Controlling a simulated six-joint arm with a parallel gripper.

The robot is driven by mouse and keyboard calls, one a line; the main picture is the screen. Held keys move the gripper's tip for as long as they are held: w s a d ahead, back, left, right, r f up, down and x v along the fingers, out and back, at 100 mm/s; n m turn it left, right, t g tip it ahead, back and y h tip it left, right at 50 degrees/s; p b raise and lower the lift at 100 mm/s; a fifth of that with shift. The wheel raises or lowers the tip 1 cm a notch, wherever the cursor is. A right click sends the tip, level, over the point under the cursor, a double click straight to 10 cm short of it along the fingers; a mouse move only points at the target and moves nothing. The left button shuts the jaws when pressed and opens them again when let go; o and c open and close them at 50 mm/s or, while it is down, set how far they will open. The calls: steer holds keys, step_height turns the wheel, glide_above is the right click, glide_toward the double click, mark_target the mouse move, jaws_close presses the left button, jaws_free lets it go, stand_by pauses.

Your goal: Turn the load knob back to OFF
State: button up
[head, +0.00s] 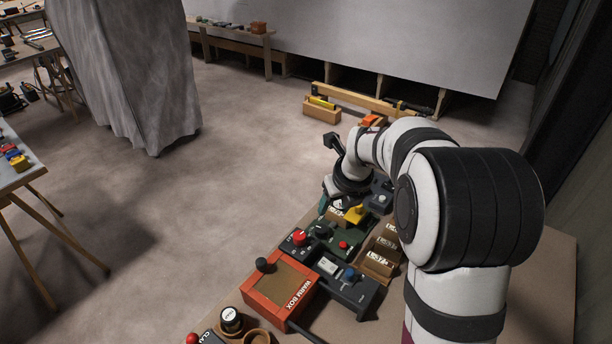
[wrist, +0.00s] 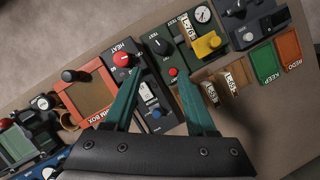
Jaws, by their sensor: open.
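A black round knob (wrist: 160,44) with a pale pointer mark sits on the dark green test panel (wrist: 152,66). In the head view this knob (head: 321,230) shows just below my gripper. I cannot read a LOAD label or the knob's exact setting. A red button (wrist: 173,72) is on the same panel. My gripper (wrist: 158,70) has its two green fingers apart with nothing between them. It hangs above the panel, the knob showing beyond the fingertips in the wrist view. In the head view my gripper (head: 323,205) is partly hidden by my wrist.
A red HEAT knob (wrist: 122,59) and the orange warm box (wrist: 84,96) are left of the panel. Wooden trays (head: 376,266), a blue knob (head: 351,273) and green and orange bins (wrist: 265,64) are close by.

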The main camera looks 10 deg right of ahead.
mark_target(322, 229)
steer(key=x, duration=1.5)
steer(key=shift+w+f, duration=0.2)
steer(key=shift+f, duration=0.15)
jaws_close()
